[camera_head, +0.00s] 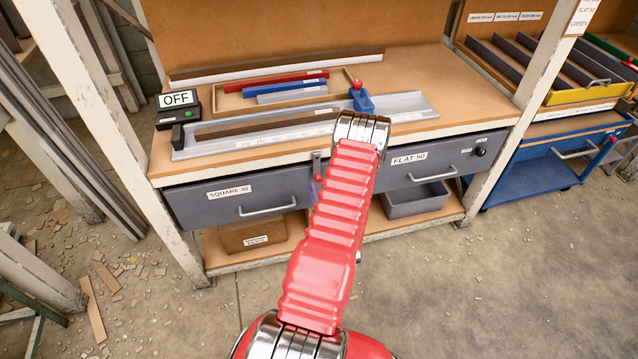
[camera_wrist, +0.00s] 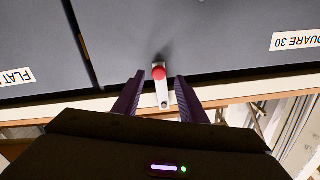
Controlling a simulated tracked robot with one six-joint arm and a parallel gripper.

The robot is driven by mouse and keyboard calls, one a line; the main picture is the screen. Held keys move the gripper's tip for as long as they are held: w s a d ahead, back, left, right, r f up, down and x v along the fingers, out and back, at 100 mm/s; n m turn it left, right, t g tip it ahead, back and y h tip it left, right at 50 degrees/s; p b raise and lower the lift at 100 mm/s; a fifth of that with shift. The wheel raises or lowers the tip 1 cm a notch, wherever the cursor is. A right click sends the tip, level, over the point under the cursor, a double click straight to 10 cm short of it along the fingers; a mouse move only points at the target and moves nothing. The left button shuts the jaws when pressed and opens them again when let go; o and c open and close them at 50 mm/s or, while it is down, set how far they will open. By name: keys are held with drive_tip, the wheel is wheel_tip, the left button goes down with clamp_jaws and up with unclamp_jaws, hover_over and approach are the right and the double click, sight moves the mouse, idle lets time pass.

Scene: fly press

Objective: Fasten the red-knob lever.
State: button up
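The red-knob lever (camera_wrist: 163,95) is a short pale metal arm with a red ball knob (camera_wrist: 158,72), at the front edge between the two grey drawers. In the head view the red knob (camera_head: 318,178) shows small beside my red arm, under a grey metal piece (camera_head: 316,162). My gripper (camera_wrist: 159,77) is open, its two dark purple fingers standing on either side of the lever with gaps on both sides. I cannot tell whether a finger touches it. In the head view my arm hides most of the gripper.
The left drawer (camera_head: 240,200) is labelled SQUARE 30, the right drawer (camera_head: 430,165) FLAT 50; both have bar handles. On the bench stand an OFF box (camera_head: 178,105), a grey channel (camera_head: 410,104) and a blue stop (camera_head: 362,102) with its own red knob. A grey bin (camera_head: 415,201) sits below.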

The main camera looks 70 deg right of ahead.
drive_tip(key=v, duration=0.8)
drive_tip(key=shift+a+f, duration=0.1)
idle(0.5)
